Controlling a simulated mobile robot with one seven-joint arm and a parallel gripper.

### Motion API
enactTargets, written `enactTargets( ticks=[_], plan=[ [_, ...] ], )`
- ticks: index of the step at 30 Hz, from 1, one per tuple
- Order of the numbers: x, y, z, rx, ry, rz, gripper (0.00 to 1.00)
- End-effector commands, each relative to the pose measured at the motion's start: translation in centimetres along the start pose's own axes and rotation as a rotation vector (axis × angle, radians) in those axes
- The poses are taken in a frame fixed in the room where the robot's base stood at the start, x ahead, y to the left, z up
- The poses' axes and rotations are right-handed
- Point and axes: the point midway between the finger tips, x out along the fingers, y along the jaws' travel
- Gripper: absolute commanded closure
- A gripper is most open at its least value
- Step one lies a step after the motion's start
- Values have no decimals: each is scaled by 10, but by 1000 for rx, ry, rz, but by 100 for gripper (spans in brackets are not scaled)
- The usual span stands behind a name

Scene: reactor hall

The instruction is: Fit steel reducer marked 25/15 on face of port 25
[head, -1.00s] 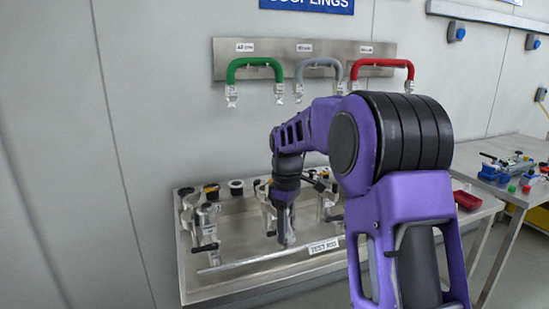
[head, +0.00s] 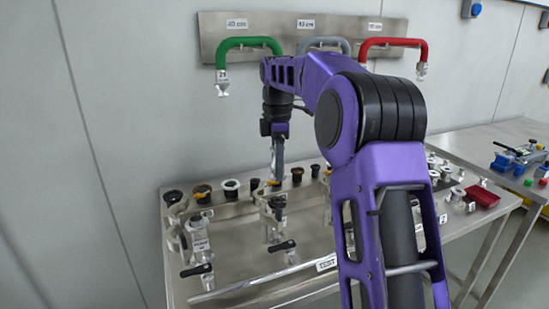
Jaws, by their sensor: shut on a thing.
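My gripper (head: 276,180) points down over the back middle of the steel bench tray (head: 235,268). It is shut on a small steel part, mostly hidden by the fingers; I cannot read a 25/15 mark on it. Directly below stands a steel pipe fitting with a clamp (head: 272,212), close to the fingertips; whether they touch is unclear. Another upright steel fitting with a label (head: 199,243) stands to its left. I cannot read which port is 25. My arm hides the fittings to the right.
Dark, brown and white round pieces (head: 231,188) line the tray's back edge. Black-handled clamps (head: 196,270) lie toward the front. Green (head: 248,43), grey and red hoses (head: 395,42) hang on the wall. Small fittings and a red bin (head: 482,198) are at right.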

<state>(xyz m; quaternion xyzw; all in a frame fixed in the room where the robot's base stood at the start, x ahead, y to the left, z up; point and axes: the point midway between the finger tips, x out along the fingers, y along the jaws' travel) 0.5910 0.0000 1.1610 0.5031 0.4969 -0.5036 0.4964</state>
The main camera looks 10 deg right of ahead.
Motion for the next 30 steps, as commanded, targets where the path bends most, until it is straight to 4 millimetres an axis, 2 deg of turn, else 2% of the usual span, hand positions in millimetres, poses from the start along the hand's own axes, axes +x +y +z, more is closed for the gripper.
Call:
enactTargets(
  ticks=[8,30],
  plan=[
    [10,0,0,1,0,0,100],
    [65,0,0,1,0,1,100]
  ],
)
